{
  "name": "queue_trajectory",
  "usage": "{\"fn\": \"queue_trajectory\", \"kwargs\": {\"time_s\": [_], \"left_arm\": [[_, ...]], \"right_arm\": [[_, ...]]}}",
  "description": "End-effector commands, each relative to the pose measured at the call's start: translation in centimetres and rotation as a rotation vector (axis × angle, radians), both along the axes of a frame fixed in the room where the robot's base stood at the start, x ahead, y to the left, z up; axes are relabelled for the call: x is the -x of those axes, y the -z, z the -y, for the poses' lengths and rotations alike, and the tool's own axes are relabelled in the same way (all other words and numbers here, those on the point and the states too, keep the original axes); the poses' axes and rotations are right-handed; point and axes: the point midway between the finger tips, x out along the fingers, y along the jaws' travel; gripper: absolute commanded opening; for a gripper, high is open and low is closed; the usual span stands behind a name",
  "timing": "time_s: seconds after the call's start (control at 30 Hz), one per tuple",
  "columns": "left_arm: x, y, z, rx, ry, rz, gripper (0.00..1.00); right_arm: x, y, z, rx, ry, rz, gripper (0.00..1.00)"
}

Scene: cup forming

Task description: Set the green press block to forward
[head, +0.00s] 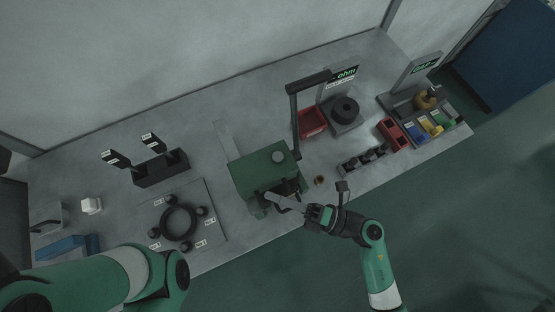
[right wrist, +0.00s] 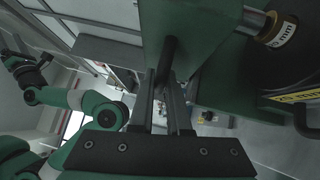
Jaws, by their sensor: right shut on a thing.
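The green press block (head: 262,174) stands near the front edge of the workbench, with a round grey cap on its top. It fills the upper part of the right wrist view as green faces (right wrist: 225,25). My right gripper (head: 276,201) reaches in at the block's front side, low down. In the right wrist view its two fingers (right wrist: 167,92) are shut on a dark rod-like handle (right wrist: 168,50) in front of the green face. My left arm shows at lower left, but its fingers are not clear; a small dark arm end (right wrist: 25,68) shows in the right wrist view.
A tall black lever (head: 295,122) rises behind the block. A red bin (head: 311,123) and a dark round die (head: 345,109) stand behind right. A small brass piece (head: 319,180) lies just right of the block. A plate with a black ring (head: 179,239) lies left.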

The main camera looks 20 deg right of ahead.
Motion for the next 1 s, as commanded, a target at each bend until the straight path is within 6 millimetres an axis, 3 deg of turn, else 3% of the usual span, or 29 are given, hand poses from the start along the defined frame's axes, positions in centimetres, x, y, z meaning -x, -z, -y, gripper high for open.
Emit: {"fn": "queue_trajectory", "kwargs": {"time_s": [0.03,0.07,0.2,0.77,1.0], "left_arm": [[0.0,0.0,0.0,0.000,0.000,0.000,0.67],[0.0,0.0,0.0,0.000,0.000,0.000,0.67],[0.0,0.0,0.0,0.000,0.000,0.000,0.67],[0.0,0.0,0.0,0.000,0.000,0.000,0.67],[0.0,-0.3,0.0,0.000,0.000,0.000,0.67]], "right_arm": [[0.2,-0.1,-0.1,-0.003,-0.008,0.002,0.00],[0.2,-0.1,-0.1,-0.002,-0.008,0.002,0.20],[0.1,-0.1,-0.1,-0.002,-0.006,0.001,0.45],[0.1,-0.1,0.0,-0.001,-0.004,0.001,0.45],[1.7,0.2,2.4,-0.002,0.003,0.000,0.45]]}}
